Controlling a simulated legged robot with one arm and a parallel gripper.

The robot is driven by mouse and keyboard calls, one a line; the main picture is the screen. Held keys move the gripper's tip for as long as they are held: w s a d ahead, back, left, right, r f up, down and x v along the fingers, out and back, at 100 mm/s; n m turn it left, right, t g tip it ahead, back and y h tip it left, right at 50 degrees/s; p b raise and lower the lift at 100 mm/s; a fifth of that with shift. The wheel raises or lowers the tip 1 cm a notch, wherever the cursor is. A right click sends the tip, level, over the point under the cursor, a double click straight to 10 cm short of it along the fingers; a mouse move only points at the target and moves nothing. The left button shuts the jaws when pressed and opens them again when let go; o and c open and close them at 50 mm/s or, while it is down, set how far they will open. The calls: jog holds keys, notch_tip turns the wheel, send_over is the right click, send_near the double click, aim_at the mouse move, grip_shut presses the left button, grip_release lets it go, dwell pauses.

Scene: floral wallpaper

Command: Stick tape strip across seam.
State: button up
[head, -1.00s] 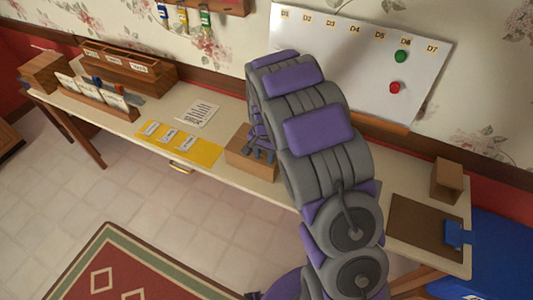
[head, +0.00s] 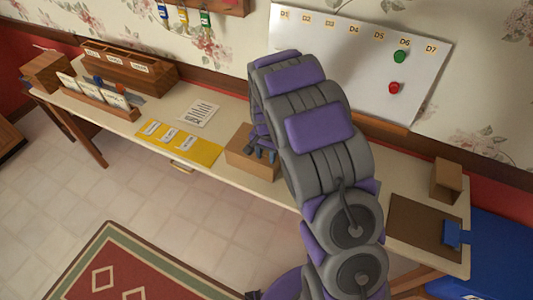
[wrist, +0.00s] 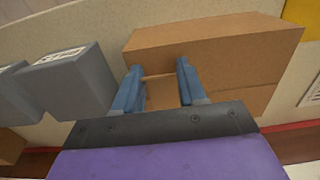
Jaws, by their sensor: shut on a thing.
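A brown cardboard box (head: 245,166) stands on the table below my arm. In the wrist view the box (wrist: 225,48) fills the upper right, and an edge line runs across it behind the fingers. My gripper (head: 263,155) is at the box. In the wrist view my gripper (wrist: 158,76) has its two blue fingers spread across a narrow tan strip (wrist: 160,94), which looks like the tape strip and is held between them. The strip nearly matches the box's colour, so I cannot tell whether it touches the box. Part of the box is hidden by the gripper.
A yellow mat (head: 180,142) with labelled cards and a printed sheet (head: 198,114) lie left of the box. Grey blocks (wrist: 70,82) stand left of the gripper in the wrist view. A brown board (head: 420,225) and a small block (head: 446,180) are at the table's right end.

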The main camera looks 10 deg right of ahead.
jog(key=shift+f, duration=0.1)
jog(key=o, duration=1.1)
jog(key=shift+a, duration=0.2)
jog(key=shift+o, duration=0.3)
jog(key=shift+d, duration=0.1)
jog(key=o, duration=0.5)
jog(key=shift+r+p, duration=0.45)
jog(key=shift+r, duration=0.5)
jog(key=shift+r+p, duration=1.05)
jog(key=shift+r, duration=1.55)
